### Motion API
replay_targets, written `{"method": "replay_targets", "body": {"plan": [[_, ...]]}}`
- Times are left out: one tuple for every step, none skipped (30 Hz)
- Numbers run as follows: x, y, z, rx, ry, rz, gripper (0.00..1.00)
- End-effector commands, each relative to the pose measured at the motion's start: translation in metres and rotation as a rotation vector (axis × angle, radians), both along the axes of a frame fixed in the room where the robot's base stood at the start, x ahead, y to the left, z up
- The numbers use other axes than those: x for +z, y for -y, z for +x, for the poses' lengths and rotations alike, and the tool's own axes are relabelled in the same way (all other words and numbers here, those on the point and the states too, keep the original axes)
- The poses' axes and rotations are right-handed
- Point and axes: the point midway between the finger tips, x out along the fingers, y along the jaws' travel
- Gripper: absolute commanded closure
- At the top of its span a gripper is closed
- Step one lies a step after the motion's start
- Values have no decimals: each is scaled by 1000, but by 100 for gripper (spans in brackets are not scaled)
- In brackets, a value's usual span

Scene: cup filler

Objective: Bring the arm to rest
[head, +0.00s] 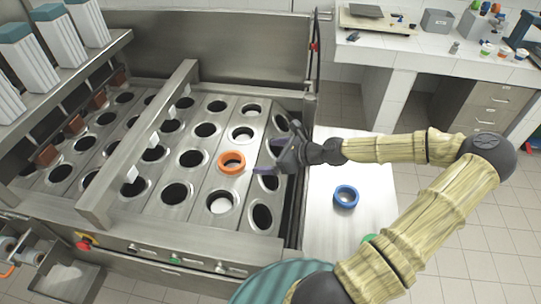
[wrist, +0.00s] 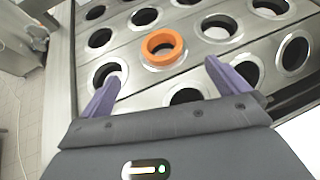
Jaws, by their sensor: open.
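My gripper (head: 262,156) is over the right part of the cup filler's plate, just right of an orange ring (head: 231,162). In the wrist view my gripper (wrist: 160,78) shows two purple fingers spread wide, with nothing between them. The orange ring (wrist: 162,47) sits at a hole of the plate beyond the fingertips, apart from them. My arm (head: 420,200) reaches in from the right, bent at the elbow. The gripper hides part of the holes at the plate's right edge.
The cup filler's metal plate (head: 193,210) has rows of round holes, with a crossbar (head: 140,140) above it. A white side table (head: 325,195) holds a blue ring (head: 346,196) and a partly hidden green thing (head: 369,238). A cluttered counter (head: 410,45) stands at the back right.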

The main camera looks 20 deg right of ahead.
Motion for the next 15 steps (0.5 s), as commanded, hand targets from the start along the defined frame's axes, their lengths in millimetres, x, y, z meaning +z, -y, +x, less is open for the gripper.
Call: {"method": "replay_targets", "body": {"plan": [[0, 0, 0, 0, 0, 0, 0], [0, 0, 0, 0, 0, 0, 0], [0, 0, 0, 0, 0, 0, 0], [0, 0, 0, 0, 0, 0, 0], [0, 0, 0, 0, 0, 0, 0], [0, 0, 0, 0, 0, 0, 0], [0, 0, 0, 0, 0, 0, 0], [0, 0, 0, 0, 0, 0, 0], [0, 0, 0, -1, 0, 0, 0], [0, 0, 0, -1, 0, 0, 0], [0, 0, 0, 0, 0, 0, 0], [-1, -1, 0, 2, 0, -3, 0], [-1, -2, 0, 9, -2, -9, 0], [-3, -4, -1, 17, -3, -18, 0], [-6, -8, -2, 38, -7, -36, 0]]}}
